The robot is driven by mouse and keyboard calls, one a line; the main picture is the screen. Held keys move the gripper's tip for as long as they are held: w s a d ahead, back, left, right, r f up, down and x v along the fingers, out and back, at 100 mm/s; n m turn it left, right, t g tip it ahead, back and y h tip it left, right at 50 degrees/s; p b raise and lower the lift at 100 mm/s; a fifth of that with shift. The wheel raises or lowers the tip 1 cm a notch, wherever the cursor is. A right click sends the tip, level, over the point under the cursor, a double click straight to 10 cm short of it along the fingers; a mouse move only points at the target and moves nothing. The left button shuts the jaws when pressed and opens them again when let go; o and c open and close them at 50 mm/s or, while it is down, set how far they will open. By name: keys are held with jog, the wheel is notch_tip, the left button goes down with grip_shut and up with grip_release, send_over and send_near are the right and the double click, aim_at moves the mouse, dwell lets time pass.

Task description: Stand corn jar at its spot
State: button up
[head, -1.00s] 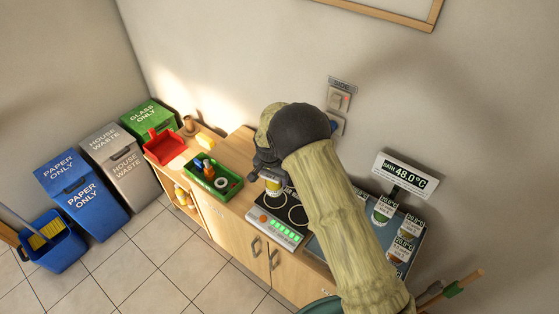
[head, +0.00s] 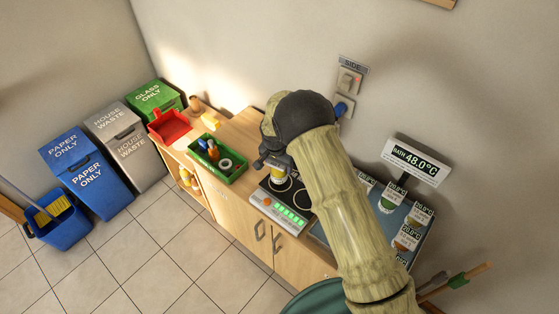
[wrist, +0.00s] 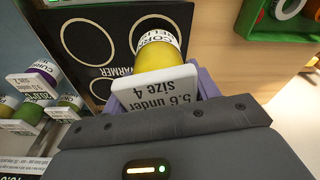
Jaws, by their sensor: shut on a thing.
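The corn jar (wrist: 155,55), yellow with a white label band, is held in my gripper (wrist: 162,92); a white tag (wrist: 158,88) reading "5.6 under size 4" covers part of it. In the head view my gripper (head: 271,158) points down over the black warmer (head: 268,194), and the jar (head: 278,174) shows just below it. In the wrist view the warmer (wrist: 118,72) has pale rings, and the jar overlaps the one at the upper right. I cannot tell whether the jar's base touches the warmer.
A bath (head: 318,234) with several tagged jars stands right of the warmer, under a 48.0°C sign (head: 416,161). A green tray (head: 219,172) with small items lies to the left. A red bin (head: 169,126) is farther left. The wall is close behind.

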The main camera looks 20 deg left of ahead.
jog(key=shift+w+d+f, duration=0.1)
jog(key=shift+f, duration=0.25)
jog(key=shift+w+d, duration=0.15)
jog(key=shift+d, duration=0.05)
jog(key=shift+a, duration=0.1)
jog(key=shift+f+b, duration=0.5)
jog(key=o, duration=1.4)
jog(key=shift+o, duration=0.2)
jog(key=shift+f, duration=0.1)
jog(key=shift+r+p, duration=1.7)
jog(key=shift+r, duration=1.85)
